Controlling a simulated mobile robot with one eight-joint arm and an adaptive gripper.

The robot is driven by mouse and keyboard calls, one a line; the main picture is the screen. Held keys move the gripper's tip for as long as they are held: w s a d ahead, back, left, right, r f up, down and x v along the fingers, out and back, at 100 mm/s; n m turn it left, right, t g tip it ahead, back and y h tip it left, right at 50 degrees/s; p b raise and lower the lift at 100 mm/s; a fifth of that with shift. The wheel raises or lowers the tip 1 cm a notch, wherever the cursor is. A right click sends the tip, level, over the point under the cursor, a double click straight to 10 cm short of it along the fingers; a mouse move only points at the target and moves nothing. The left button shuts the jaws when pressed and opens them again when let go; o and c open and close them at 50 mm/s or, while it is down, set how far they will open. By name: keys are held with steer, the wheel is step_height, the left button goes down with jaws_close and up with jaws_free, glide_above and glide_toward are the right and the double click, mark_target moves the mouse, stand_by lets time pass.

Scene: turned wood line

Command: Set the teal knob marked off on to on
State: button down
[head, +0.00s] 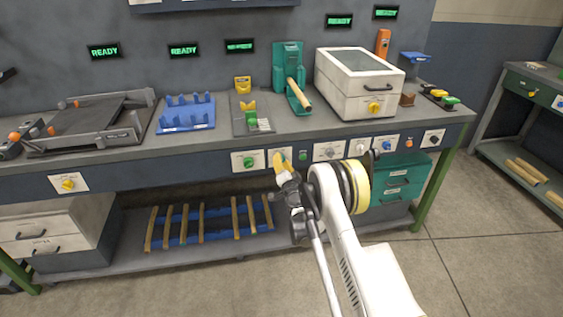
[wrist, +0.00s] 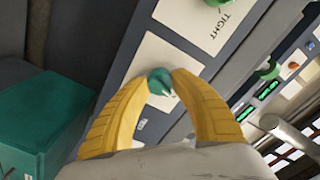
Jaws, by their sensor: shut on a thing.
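The teal knob (wrist: 160,82) sits on a white plate (wrist: 150,60) on the bench's front panel. In the wrist view my gripper (wrist: 162,78) has its yellow fingers around the knob, shut on it. In the head view my gripper (head: 281,162) is at the same plate (head: 288,155), and its fingers cover most of the knob. The plate's lettering is partly hidden and too small to read, so I cannot tell which mark the knob points to.
A green knob (head: 248,162) is on the plate to the left. A grey knob (head: 329,152) and a blue knob (head: 386,146) are to the right. A teal drawer unit (head: 400,182) stands under the bench. Wooden sticks (head: 202,222) lie on the lower shelf.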

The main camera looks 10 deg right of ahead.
steer(key=shift+m, duration=1.2)
steer(key=c, duration=1)
jaws_free()
steer(key=shift+c, duration=0.2)
steer(key=s, duration=0.7)
steer(key=shift+s, duration=0.25)
